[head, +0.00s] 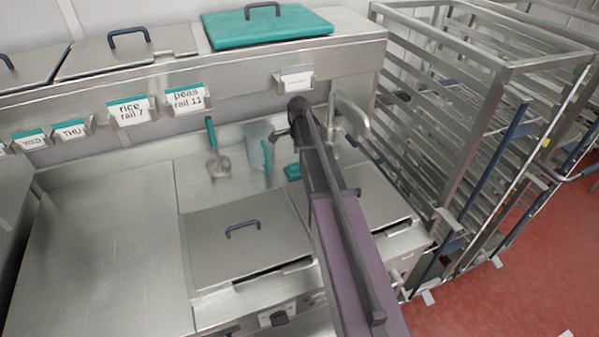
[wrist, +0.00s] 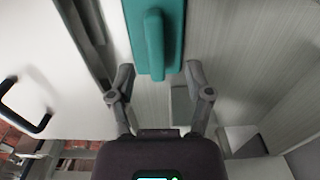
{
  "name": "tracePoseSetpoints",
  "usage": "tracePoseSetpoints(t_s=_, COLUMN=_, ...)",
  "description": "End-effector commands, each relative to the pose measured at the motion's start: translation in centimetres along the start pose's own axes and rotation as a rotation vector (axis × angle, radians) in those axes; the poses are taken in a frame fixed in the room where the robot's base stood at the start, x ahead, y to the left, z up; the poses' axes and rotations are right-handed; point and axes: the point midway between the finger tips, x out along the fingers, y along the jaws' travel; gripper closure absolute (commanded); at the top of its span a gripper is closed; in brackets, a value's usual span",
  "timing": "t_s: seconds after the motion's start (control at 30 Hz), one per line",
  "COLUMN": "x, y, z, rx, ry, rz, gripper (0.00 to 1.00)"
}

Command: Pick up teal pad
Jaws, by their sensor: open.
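The teal pad (wrist: 133,12) shows in the wrist view as a flat teal block with a raised teal grip bar along it. It lies just ahead of my gripper (wrist: 159,74), roughly in line with the gap between the two fingers. The fingers are spread apart with nothing between them. In the head view a small piece of teal (head: 292,172), likely the same pad, shows on the steel counter, partly hidden behind my arm. My gripper cannot be made out in the head view.
A lidded well (head: 240,240) is left of my arm. A ladle (head: 217,160) and a jug (head: 259,148) stand near the back wall. A faucet (head: 350,115) is behind. A large teal lid (head: 266,27) sits on the upper shelf. A rack (head: 470,130) stands right. The left counter is clear.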

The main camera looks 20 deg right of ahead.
Motion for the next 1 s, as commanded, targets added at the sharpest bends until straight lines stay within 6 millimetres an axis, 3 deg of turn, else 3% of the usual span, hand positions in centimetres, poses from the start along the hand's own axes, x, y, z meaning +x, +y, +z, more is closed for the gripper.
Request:
tracePoseSetpoints(t_s=0.5, x=4.0, y=0.4, z=-0.2, rx=0.0, ry=0.0, rz=0.0, gripper=0.34)
tracePoseSetpoints(t_s=1.0, x=4.3, y=0.4, z=-0.2, rx=0.001, ry=0.0, rz=0.0, gripper=0.34)
